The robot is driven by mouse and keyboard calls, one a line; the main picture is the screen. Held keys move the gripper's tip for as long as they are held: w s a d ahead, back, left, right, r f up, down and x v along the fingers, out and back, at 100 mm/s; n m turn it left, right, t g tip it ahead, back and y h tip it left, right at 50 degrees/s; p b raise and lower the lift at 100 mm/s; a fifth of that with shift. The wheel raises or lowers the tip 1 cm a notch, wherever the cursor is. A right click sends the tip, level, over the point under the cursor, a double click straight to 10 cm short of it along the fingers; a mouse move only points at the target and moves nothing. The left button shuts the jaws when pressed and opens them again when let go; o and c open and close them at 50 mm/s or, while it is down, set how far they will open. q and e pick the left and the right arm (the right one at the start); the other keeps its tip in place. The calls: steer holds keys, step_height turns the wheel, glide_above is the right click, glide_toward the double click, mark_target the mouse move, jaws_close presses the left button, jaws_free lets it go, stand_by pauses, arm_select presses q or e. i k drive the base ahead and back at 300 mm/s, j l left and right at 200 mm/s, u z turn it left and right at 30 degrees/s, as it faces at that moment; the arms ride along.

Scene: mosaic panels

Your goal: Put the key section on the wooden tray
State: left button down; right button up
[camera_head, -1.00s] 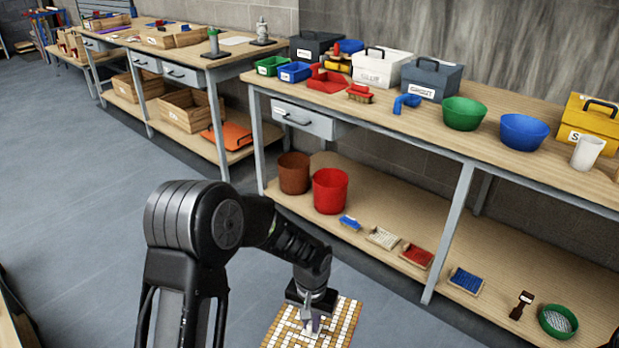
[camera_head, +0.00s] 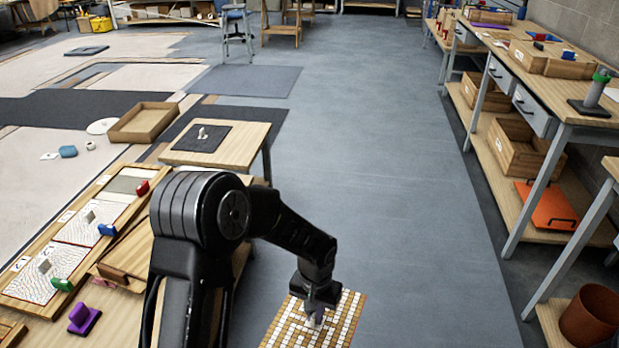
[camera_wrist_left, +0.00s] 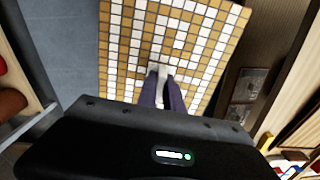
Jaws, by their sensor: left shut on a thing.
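The key section is a square mosaic panel (camera_head: 345,318) of white and tan tiles in an angular pattern, at the bottom of the head view. My left gripper (camera_head: 316,307) is shut on its small grip at the middle of the panel, which hangs over the grey floor. In the left wrist view the panel (camera_wrist_left: 205,45) fills the top middle, with the purple fingertips (camera_wrist_left: 162,85) closed on the pale grip. A shallow wooden tray (camera_head: 118,134) lies at the left back; I cannot tell if it is the task's tray. My right gripper is out of view.
A low wooden table (camera_head: 245,148) with a dark mat (camera_head: 207,130) stands beyond my arm. A wooden frame with pale panels (camera_head: 92,217) lies at the left. Workbenches (camera_head: 545,82) line the right. Clear grey floor (camera_head: 390,150) runs between.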

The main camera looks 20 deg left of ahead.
mark_target(150, 246)
steer(key=i+j+u, duration=0.55)
steer(key=i, duration=0.3)
steer(key=i+u, duration=0.3)
steer(key=i+j+u, duration=0.1)
steer(key=i+j, duration=0.2)
steer(key=j, duration=0.1)
